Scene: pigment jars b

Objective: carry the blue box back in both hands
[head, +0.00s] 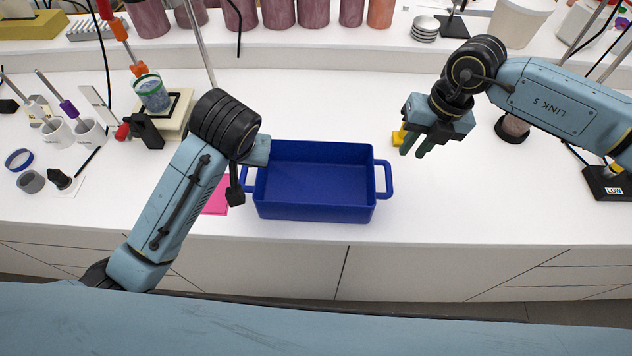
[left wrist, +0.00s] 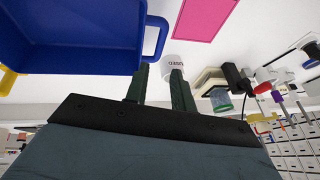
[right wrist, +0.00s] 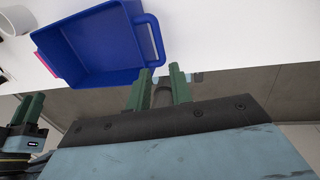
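The blue box (head: 314,185) is an open, empty-looking tray with a loop handle at each end, sitting on the white table in the head view. My left gripper (head: 258,152) is by its left end; its fingertips are hidden there. In the left wrist view the left gripper (left wrist: 160,72) is open, its fingertips close to the handle (left wrist: 158,38), with nothing seen between them. My right gripper (head: 415,148) is open, above the table and to the right of the right handle (head: 387,180). In the right wrist view the right gripper (right wrist: 160,74) points at that handle (right wrist: 153,42), apart from it.
A pink sheet (head: 214,200) lies left of the box. A yellow object (head: 398,137) is beside the right gripper. Cups (head: 90,133) and a stand with a glass (head: 152,95) are to the left. Jars (head: 312,12) line the back shelf. The table behind the box is clear.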

